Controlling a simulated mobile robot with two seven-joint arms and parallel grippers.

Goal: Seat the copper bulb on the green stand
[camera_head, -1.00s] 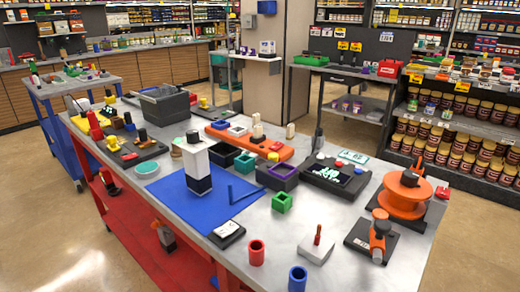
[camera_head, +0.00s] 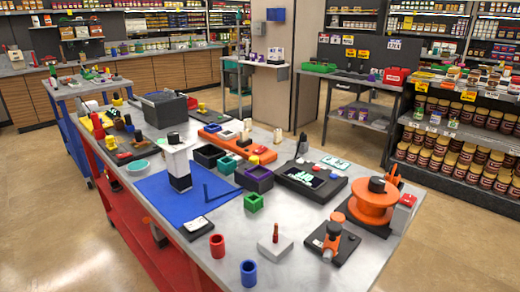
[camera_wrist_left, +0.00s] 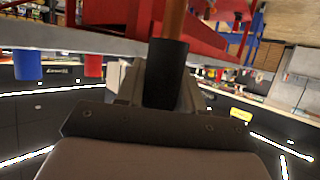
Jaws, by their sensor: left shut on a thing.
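In the head view a small green open-topped block (camera_head: 253,202), the likely green stand, sits on the bench right of the blue mat. A reddish-brown pin (camera_head: 275,232) stands on a pale block nearby. My right gripper is in neither current view.
A red cup (camera_head: 217,246) and a blue cup (camera_head: 248,273) stand near the bench's front edge. A white-and-black post (camera_head: 178,160) stands on the blue mat (camera_head: 155,200). An orange reel (camera_head: 373,203) is at the right.

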